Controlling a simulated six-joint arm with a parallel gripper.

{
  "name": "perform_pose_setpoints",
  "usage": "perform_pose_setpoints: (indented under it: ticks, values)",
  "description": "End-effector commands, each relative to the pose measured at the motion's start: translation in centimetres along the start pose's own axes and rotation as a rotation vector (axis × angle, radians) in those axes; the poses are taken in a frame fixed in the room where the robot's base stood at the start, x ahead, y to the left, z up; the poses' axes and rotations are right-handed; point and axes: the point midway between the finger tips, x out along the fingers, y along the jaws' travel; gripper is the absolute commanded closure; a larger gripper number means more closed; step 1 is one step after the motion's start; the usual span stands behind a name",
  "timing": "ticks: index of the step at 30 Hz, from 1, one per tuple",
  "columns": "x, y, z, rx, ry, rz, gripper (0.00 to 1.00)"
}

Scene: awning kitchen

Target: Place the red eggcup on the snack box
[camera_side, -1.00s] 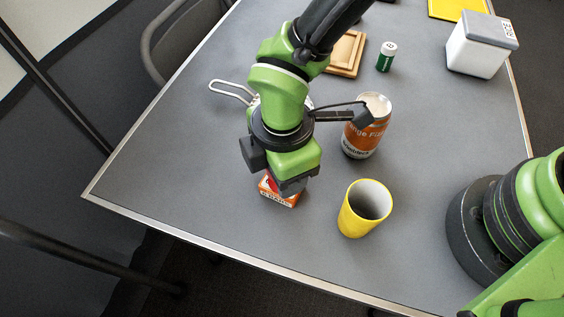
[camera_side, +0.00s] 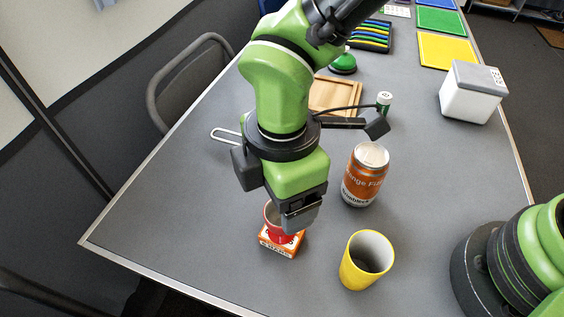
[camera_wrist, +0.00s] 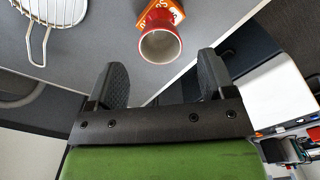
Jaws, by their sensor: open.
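The red eggcup (camera_side: 273,228) stands upright on top of the orange and white snack box (camera_side: 277,250), near the table's front left edge. In the wrist view I look into the eggcup's pale open mouth (camera_wrist: 160,45), with part of the snack box (camera_wrist: 172,14) behind it. My gripper (camera_side: 300,214) is just above and beside the eggcup and partly covers it in the side view. In the wrist view my gripper (camera_wrist: 162,78) is open, its two fingers apart with nothing between them and the eggcup beyond their tips.
A yellow cup (camera_side: 365,262) stands right of the box, with an orange can (camera_side: 365,177) behind it. A wire-handled strainer (camera_wrist: 48,22) lies left of the eggcup in the wrist view. A wooden tray (camera_side: 333,97) and a white container (camera_side: 472,93) are farther back.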

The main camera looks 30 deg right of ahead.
Motion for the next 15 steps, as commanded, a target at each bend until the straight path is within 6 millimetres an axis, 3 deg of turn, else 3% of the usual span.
perform_pose_setpoints:
  ticks: [6, 15]
  values:
    - [-3.9, 0.1, -0.1, 0.0, 0.002, 0.003, 0.24]
    - [-5.0, 0.0, 0.0, 0.0, -0.002, -0.001, 0.24]
